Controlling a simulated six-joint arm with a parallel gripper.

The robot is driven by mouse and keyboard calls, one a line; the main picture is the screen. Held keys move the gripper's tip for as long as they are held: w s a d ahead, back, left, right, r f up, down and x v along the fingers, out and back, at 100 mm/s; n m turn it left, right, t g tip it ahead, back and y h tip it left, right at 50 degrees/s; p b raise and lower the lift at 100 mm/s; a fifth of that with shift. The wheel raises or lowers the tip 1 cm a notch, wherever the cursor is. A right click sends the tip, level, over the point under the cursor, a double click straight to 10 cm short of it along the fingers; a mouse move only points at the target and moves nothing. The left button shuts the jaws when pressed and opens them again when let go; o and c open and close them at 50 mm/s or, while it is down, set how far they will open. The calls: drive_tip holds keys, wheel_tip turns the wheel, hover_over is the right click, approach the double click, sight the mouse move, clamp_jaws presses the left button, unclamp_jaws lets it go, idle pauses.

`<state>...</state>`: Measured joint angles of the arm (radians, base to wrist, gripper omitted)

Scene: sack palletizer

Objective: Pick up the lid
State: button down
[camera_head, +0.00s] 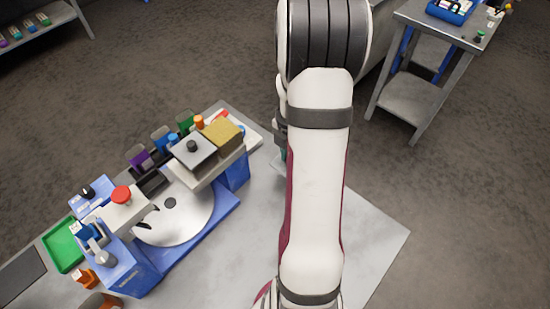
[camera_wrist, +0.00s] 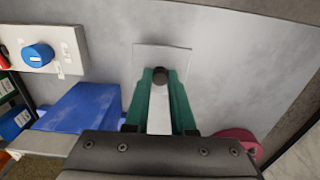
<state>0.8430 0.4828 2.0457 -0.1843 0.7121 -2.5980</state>
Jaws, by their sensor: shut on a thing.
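My gripper (camera_wrist: 160,78) has two green fingers, shut on the black knob (camera_wrist: 160,76) of a thin, light grey square lid (camera_wrist: 148,56). The lid lies flat below the fingertips, over the grey table; I cannot tell whether it touches the table. In the head view my arm hides this lid and nearly all of the gripper. Another grey square plate with a dark knob (camera_head: 193,149) sits on top of the blue and white machine in the head view.
The machine (camera_head: 228,200) with its round metal plate (camera_head: 172,214) stands left of my arm. Its blue block (camera_wrist: 82,106) and a white panel with a blue knob (camera_wrist: 38,55) are left in the wrist view. The table (camera_head: 362,232) is clear at the right.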

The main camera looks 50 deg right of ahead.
drive_tip(key=s+d+r, duration=0.2)
drive_tip(key=s+r, duration=0.5)
drive_tip(key=r, duration=0.2)
drive_tip(key=shift+r, duration=0.2)
